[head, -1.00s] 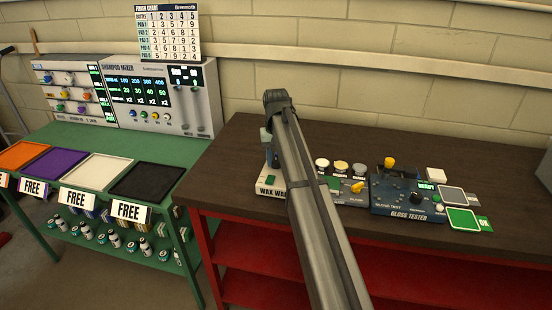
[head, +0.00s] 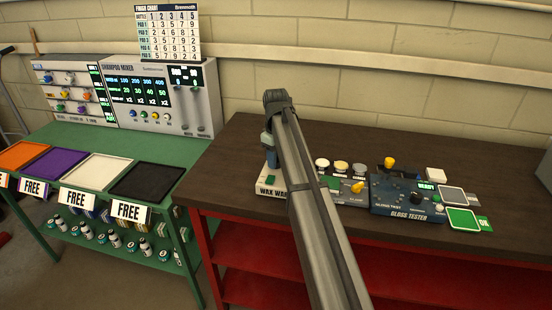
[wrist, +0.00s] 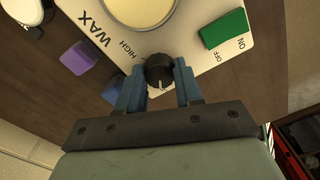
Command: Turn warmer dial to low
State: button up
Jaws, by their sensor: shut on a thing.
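The wax warmer (head: 270,189) is a white unit on the dark bench, mostly hidden behind my arm in the head view. In the wrist view the warmer (wrist: 205,22) shows a round cream wax pot (wrist: 140,8), a green switch marked ON and OFF (wrist: 223,29), and a black dial (wrist: 159,71) with a light mark on its face. The word HIGH is printed beside the dial; a LOW label is not readable. My gripper (wrist: 160,82) has its blue fingers closed on either side of the dial. In the head view the fingertips are hidden.
A purple block (wrist: 78,58) lies on the bench close to the gripper's left finger. Right of the warmer stand a unit with a yellow lever (head: 358,187) and the blue gloss tester (head: 405,205). A green table (head: 80,150) with trays stands at left.

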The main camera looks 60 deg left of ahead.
dwell(0.4)
jog(key=o, duration=1)
jog(key=shift+o, duration=0.2)
notch_tip(320, 180, up, 14)
jog(key=shift+f, duration=0.15)
dwell(0.5)
